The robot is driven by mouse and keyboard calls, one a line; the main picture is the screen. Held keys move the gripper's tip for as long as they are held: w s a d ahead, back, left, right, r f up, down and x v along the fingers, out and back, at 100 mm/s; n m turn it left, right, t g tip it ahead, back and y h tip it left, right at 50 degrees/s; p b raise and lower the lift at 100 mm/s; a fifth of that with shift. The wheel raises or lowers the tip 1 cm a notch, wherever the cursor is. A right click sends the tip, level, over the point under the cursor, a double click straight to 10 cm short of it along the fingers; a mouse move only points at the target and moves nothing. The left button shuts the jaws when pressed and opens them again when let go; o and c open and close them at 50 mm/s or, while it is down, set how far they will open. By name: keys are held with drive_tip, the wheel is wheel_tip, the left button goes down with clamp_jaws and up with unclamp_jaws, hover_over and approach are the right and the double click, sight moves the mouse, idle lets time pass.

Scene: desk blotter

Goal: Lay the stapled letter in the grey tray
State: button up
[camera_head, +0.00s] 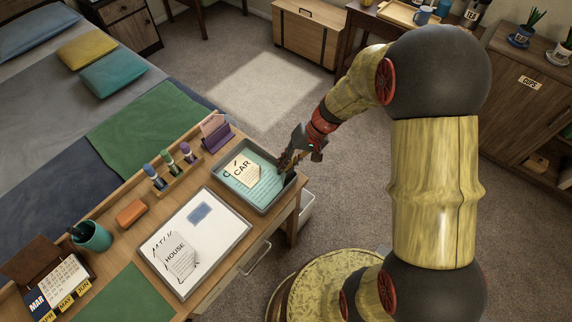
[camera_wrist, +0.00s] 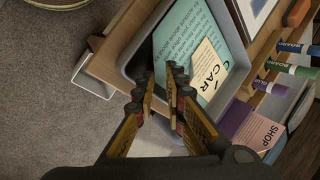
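The grey tray (camera_head: 262,209) stands at the right end of the desk; its rim also shows in the wrist view (camera_wrist: 137,53). A teal printed sheet (camera_head: 262,189) lies in the tray, with a cream note marked CAR (camera_head: 243,170) on top. In the wrist view the teal sheet (camera_wrist: 185,40) and the CAR note (camera_wrist: 207,72) lie beyond my fingertips. No staple can be made out on them. My gripper (camera_head: 286,161) is at the tray's right side, near its rim. In the wrist view its fingers (camera_wrist: 161,84) are apart, with nothing seen between them.
A purple holder (camera_head: 216,132), a marker rack (camera_head: 180,176), an orange block (camera_head: 131,212), a teal cup (camera_head: 92,236) and a calendar (camera_head: 60,285) line the desk's far side. A white bin (camera_head: 306,207) stands below the right edge.

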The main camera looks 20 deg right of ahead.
drive_tip(key=shift+o, duration=1.4)
drive_tip(key=v, duration=1.2)
